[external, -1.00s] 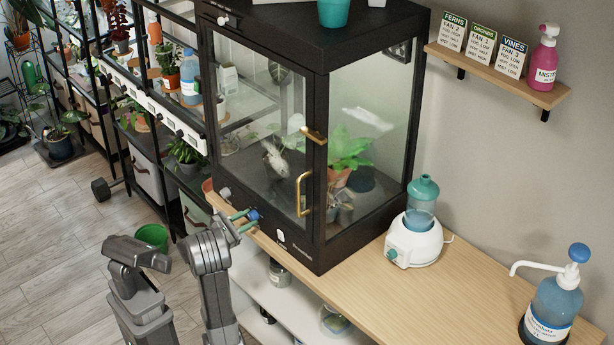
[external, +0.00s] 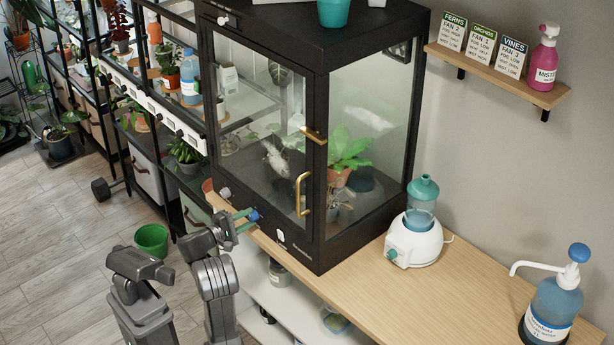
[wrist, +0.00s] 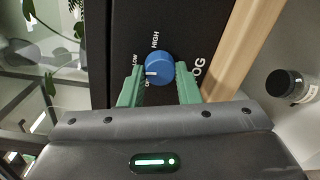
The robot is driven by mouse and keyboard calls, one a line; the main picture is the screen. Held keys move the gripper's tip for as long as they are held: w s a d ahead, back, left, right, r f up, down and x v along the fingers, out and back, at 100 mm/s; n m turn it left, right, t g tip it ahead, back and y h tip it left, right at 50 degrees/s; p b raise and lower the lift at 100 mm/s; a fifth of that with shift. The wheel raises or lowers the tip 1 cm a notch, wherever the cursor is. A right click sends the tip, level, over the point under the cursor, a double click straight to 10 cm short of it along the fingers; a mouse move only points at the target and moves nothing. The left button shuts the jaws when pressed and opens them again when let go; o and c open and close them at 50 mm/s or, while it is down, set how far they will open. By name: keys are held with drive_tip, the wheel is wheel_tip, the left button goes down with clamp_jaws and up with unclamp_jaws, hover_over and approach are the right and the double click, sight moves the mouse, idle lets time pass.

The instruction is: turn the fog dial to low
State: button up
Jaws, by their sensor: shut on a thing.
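The fog dial (wrist: 158,67) is a blue round knob with a white mark, on the black front base of the glass cabinet. In the wrist view its mark points left, between the LOW and OFF labels; HIGH is printed above it. The dial also shows in the external view (external: 254,215) at the cabinet's lower front. My gripper (wrist: 159,80) has green fingers, one on each side of the dial, shut on it. In the external view my gripper (external: 245,221) reaches the dial from the left front.
The glass cabinet (external: 318,255) holds plants and has brass handles (external: 303,194). A white humidifier (external: 415,240) and a blue pump bottle (external: 555,305) stand on the wooden bench (external: 450,290). A green bucket (external: 151,240) is on the floor.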

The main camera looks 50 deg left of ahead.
drive_tip(key=shift+m, duration=0.5)
idle(0.3)
drive_tip(key=o, duration=1)
drive_tip(key=shift+c, duration=0.2)
drive_tip(key=s+p, duration=0.3)
drive_tip(key=s, duration=1)
drive_tip(key=shift+s+r+p, duration=0.3)
drive_tip(key=shift+s+p, duration=0.05)
drive_tip(key=shift+s, duration=0.05)
drive_tip(key=shift+a, duration=0.1)
drive_tip(key=shift+w, duration=0.15)
